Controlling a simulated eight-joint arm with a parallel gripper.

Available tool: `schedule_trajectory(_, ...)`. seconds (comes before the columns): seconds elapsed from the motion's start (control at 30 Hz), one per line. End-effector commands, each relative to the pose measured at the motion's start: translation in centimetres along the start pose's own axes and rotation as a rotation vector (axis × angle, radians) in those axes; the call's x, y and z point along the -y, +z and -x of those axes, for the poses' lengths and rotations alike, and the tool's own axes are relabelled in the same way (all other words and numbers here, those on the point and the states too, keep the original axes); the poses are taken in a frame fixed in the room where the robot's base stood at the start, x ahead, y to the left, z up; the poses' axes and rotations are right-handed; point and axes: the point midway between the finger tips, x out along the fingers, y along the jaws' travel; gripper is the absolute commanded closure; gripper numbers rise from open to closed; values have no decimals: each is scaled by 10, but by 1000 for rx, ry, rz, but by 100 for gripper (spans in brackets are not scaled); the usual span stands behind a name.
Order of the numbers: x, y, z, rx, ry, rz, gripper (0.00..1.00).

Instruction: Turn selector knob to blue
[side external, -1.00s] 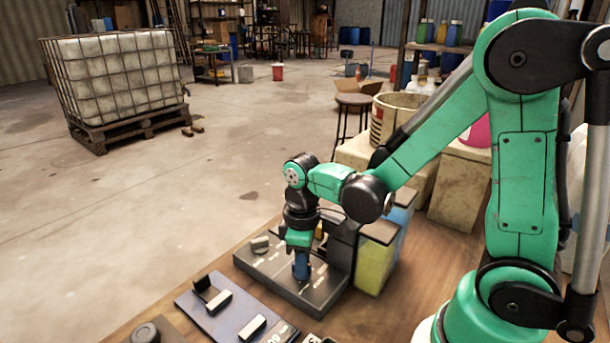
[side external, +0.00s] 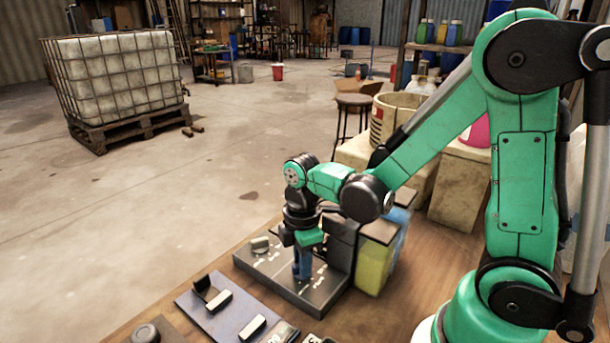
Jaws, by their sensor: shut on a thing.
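The selector panel (side external: 318,297) is a dark grey sloped plate with small pale markings on the wooden bench. My gripper (side external: 303,268) points straight down over the middle of the panel and is shut on the selector knob (side external: 302,272). The knob shows blue between and below the fingers; its pointer direction is too small and covered to read. A second, grey knob (side external: 260,244) stands on the panel's far left part. Yellow (side external: 374,262) and blue (side external: 400,240) containers with dark lids stand just right of the panel.
A dark round knob (side external: 145,333) is at the front edge. A cream tub (side external: 398,118) stands behind. Open floor lies left of the bench.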

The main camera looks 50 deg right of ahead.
Motion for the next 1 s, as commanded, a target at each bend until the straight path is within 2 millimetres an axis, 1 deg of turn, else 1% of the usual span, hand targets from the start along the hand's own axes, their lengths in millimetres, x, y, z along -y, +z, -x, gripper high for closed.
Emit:
schedule_trajectory(0.37, 0, -1, 0, -4, 1, 9, 100)
schedule_trajectory(0.4, 0, -1, 0, -4, 1, 9, 81)
schedule_trajectory(0.47, 0, -1, 0, -3, 1, 8, 64)
schedule_trajectory(0.5, 0, -1, 0, -3, 1, 8, 53)
schedule_trajectory(0.83, 0, 0, 1, -1, 0, 6, 53)
schedule_trajectory(0.93, 0, 0, 7, -1, 0, 6, 53)
schedule_trajectory(1.0, 0, 0, 14, -1, 0, 6, 53)
